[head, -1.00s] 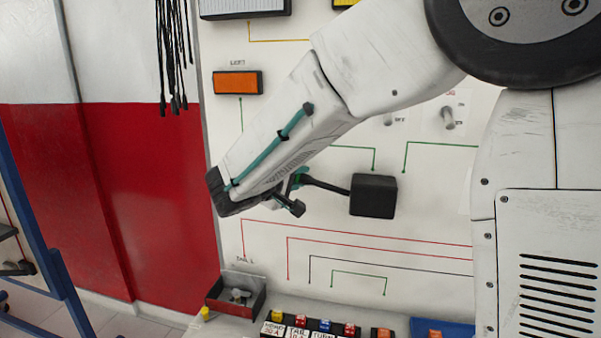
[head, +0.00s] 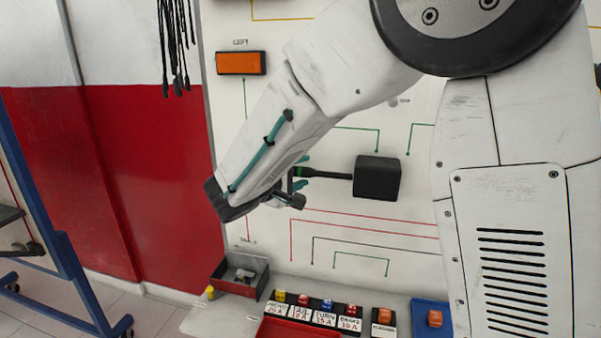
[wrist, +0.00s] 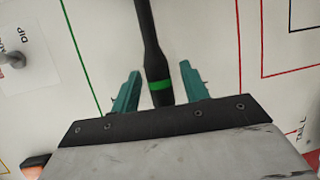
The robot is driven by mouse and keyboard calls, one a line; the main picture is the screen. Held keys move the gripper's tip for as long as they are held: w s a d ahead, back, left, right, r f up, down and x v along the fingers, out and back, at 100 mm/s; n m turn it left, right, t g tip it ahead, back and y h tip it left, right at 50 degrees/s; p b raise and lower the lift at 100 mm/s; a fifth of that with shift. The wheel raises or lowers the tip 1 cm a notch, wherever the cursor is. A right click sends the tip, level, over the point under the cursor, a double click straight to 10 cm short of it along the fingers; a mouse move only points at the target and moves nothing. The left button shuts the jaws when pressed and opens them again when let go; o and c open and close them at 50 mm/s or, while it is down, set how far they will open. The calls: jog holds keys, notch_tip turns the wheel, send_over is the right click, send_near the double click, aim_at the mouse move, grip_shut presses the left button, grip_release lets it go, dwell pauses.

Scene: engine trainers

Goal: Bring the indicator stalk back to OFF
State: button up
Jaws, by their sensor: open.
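The indicator stalk (head: 327,175) is a black lever with a green band. It sticks out to the left from a black box (head: 378,178) on the white panel, and it looks close to level. My gripper (head: 300,180) is at the stalk's free end in the head view, partly hidden by my arm. In the wrist view the stalk (wrist: 152,50) comes down from the top and its green-banded end lies between the two teal fingers of my open gripper (wrist: 158,88). A gap shows on each side of it. The OFF marking is not readable.
An orange lamp block (head: 241,63) is on the panel at upper left. Below, a small dark bin (head: 240,275), a row of labelled fuses (head: 315,310) and a blue tray (head: 430,316) stand on a ledge. Black cables (head: 172,45) hang at left.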

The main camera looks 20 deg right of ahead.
jog(key=v, duration=0.7)
jog(key=shift+s+a, duration=0.2)
jog(key=shift+a, duration=0.05)
